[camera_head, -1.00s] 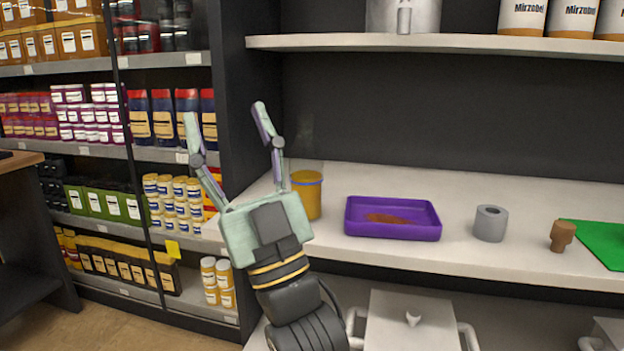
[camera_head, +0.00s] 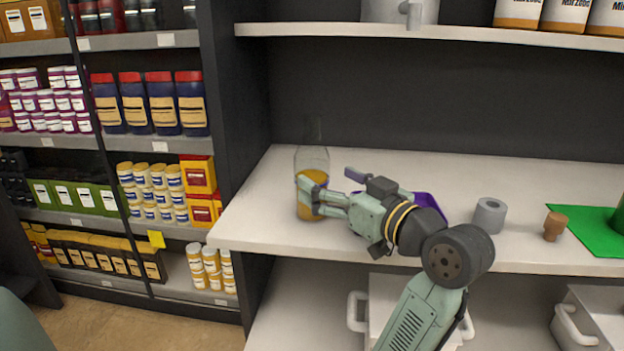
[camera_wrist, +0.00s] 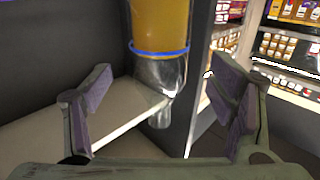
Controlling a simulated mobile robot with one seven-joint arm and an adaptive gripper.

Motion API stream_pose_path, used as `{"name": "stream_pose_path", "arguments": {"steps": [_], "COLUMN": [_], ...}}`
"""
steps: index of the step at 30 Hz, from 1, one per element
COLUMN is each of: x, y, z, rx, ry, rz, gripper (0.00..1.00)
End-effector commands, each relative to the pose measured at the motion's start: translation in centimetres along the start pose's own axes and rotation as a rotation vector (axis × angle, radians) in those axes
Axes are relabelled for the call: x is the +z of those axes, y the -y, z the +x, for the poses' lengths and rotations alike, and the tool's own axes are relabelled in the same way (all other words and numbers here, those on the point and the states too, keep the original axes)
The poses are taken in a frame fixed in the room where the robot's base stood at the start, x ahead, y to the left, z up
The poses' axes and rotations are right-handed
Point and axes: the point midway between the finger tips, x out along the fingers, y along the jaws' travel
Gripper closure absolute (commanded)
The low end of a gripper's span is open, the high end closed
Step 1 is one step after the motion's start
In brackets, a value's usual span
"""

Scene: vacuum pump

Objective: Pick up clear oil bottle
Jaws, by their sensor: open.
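The clear oil bottle (camera_head: 313,162) stands upright at the left end of the white shelf. Amber oil fills its lower part; its upper part and neck are transparent. My gripper (camera_head: 330,184) reaches in from the right at the bottle's height. One finger overlaps the bottle's lower part in the head view; the other shows to its right. In the wrist view the bottle (camera_wrist: 160,32) appears neck down, between and beyond the two spread fingers of my gripper (camera_wrist: 160,78). Gaps show on both sides, so I see no grip on it.
My arm mostly hides a purple tray (camera_head: 428,198) behind it. A grey roll (camera_head: 489,215), a brown stopper (camera_head: 555,226) and a green mat (camera_head: 590,232) lie farther right on the shelf (camera_head: 250,225). A dark upright panel (camera_head: 240,120) is left of the bottle.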

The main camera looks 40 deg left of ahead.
Motion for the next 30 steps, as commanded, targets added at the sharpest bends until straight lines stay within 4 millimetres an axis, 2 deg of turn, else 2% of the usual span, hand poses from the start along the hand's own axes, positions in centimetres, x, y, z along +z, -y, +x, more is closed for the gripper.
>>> {"name": "stream_pose_path", "arguments": {"steps": [5, 13, 22, 30], "x": [-0.2, -0.1, 0.0, 0.0], "y": [0.1, 0.0, -0.1, -0.1], "z": [1.5, 5.3, 5.8, 5.7], "rx": [-0.003, -0.001, 0.001, 0.001], "ry": [0.001, 0.001, 0.001, 0.001], "rz": [0.001, 0.003, 0.0, 0.0], "gripper": [0.23, 0.23, 0.23, 0.42]}}
